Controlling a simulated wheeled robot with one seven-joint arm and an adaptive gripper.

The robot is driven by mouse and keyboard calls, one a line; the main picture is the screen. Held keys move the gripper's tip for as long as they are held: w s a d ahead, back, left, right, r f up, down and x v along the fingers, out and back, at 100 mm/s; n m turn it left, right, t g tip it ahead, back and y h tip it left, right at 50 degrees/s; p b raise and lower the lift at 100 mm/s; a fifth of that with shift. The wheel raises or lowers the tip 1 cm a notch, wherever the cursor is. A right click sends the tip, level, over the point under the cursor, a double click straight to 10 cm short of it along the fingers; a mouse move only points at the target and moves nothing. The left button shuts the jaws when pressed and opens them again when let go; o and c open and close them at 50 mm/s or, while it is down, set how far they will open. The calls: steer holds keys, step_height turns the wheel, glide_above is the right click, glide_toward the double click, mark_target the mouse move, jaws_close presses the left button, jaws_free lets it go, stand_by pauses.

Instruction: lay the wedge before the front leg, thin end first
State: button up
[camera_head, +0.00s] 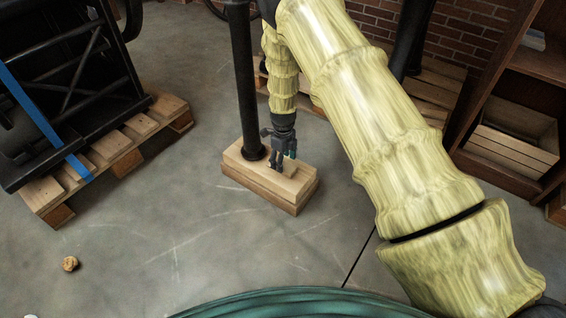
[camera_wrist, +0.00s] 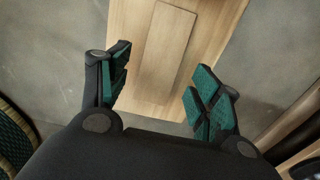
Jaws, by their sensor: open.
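The front leg (camera_head: 242,75) is a dark upright post standing on the left part of a pale wooden block (camera_head: 292,197). The wedge (camera_wrist: 163,45) is a narrow, pale wooden piece lying on the block's top (camera_wrist: 215,35) in the wrist view. I cannot tell which of its ends is thin. My gripper (camera_head: 283,163) points down over the block, just right of the leg. In the wrist view its green-padded fingers (camera_wrist: 158,78) are spread apart, on either side of the wedge's near end, with nothing clamped. The leg is not identifiable in the wrist view.
A pallet (camera_head: 115,150) with a black machine and a blue strap stands at left. A wooden shelf (camera_head: 510,120) stands at right and a brick wall (camera_head: 460,40) behind. A small brown lump (camera_head: 70,263) lies on the floor.

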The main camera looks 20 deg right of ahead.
step_height(320, 180, up, 9)
steer(key=p, duration=0.3)
steer(key=shift+r, duration=0.2)
steer(key=s+d+f+n, duration=0.1)
steer(key=s+f+n, duration=0.3)
steer(key=s, duration=0.4)
steer(key=s+d+f+n+h, duration=0.1)
steer(key=s+d+f+n, duration=0.1)
steer(key=s+f+n, duration=0.4)
steer(key=s+d+f+n, duration=0.1)
steer(key=s+f+n, duration=0.2)
steer(key=s, duration=0.6)
steer(key=s+a+n, duration=0.2)
steer(key=s+n, duration=0.5)
steer(key=s, duration=0.5)
steer(key=s+a+n+y, duration=0.1)
steer(key=s+a+n, duration=0.1)
steer(key=s+n, duration=0.6)
steer(key=s, duration=0.5)
steer(key=shift+s+r, duration=0.2)
steer(key=shift+r, duration=0.2)
